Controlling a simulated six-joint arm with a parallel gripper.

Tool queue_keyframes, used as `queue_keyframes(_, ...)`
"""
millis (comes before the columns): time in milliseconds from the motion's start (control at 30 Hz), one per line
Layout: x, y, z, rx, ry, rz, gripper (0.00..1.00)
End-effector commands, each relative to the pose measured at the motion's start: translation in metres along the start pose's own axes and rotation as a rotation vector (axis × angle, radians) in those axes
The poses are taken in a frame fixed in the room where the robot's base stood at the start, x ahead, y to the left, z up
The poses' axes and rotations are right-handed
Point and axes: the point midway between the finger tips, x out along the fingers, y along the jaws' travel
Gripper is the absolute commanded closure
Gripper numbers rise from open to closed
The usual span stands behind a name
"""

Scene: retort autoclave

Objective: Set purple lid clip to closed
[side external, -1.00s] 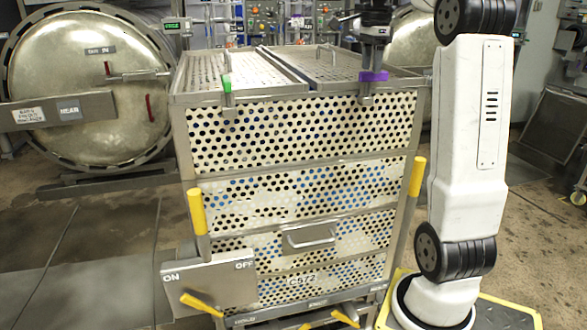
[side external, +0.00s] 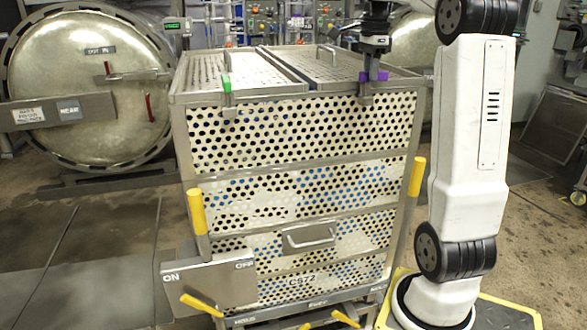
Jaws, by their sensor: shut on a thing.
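The purple lid clip (side external: 382,76) sits at the front edge of the right lid panel (side external: 335,66), on a metal bracket (side external: 367,92) of the perforated basket (side external: 300,135). Only part of its purple shows beside the jaws. My gripper (side external: 373,72) points down at the clip from above and is shut on it. The jaws hide part of the clip, and I cannot tell its exact angle.
Yellow posts (side external: 197,212) (side external: 416,177) flank the basket. An ON/OFF box (side external: 208,282) with a yellow lever is at lower left. A round retort door (side external: 88,85) stands at the left. Lid handles (side external: 326,55) rise from the panels.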

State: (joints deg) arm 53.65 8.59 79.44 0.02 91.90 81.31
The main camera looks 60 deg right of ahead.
Motion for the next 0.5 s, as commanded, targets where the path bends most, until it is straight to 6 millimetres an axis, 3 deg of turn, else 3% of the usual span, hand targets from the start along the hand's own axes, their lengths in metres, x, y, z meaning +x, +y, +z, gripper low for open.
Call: queue_keyframes(500,0.0002,-0.0008,0.0001,-0.142,0.0,0.002,1.0)
